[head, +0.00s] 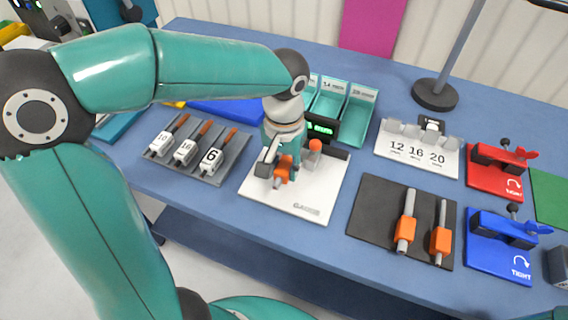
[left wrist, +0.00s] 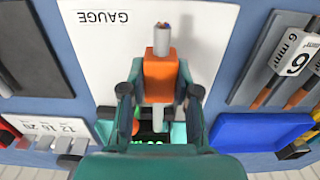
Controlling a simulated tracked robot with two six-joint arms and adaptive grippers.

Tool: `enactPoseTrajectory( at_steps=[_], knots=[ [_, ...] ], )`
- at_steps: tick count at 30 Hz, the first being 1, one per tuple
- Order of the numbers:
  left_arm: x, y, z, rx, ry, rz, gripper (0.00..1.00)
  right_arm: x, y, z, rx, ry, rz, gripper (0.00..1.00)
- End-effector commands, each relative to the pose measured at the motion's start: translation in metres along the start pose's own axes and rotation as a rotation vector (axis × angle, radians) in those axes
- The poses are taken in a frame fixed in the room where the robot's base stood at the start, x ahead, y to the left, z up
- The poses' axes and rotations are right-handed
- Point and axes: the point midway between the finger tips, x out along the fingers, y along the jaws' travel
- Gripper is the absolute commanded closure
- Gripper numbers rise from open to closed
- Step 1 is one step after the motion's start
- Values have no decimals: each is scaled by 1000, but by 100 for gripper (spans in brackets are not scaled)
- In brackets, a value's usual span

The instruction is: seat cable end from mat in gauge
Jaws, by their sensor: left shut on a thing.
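My left gripper (head: 282,172) is shut on a cable end with an orange block (left wrist: 160,78) and a grey sleeve, whose coloured wire tips show at the top of the left wrist view. It is over the white gauge plate (head: 312,205), which also shows in the left wrist view (left wrist: 95,48). The gauge's green display (head: 320,129) and a grey post with an orange top (head: 315,146) stand just behind and beside the gripper. Whether the cable end touches the gauge is hidden. Two more orange cable ends (head: 406,230) (head: 440,240) lie on the dark mat (head: 373,213). My right gripper is out of view.
A grey tray (head: 207,171) with number-tagged tools lies left of the gauge. Teal bins (head: 360,112) stand behind it. A white 12-16-20 rack (head: 417,157) and red (head: 495,183) and blue (head: 500,250) clamp stations are on the right.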

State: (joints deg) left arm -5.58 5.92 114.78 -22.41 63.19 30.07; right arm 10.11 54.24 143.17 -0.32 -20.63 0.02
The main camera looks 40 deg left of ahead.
Motion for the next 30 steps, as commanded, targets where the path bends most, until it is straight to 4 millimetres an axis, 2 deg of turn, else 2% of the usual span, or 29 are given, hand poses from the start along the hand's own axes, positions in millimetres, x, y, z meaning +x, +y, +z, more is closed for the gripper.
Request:
enactPoseTrajectory(
  at_steps=[12, 30],
  knots=[
    [17, 0, 0, 0, 1, 0, 100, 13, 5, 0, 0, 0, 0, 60],
    [19, 0, 0, 1, 1, 0, 100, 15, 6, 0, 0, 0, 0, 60]
  ],
)
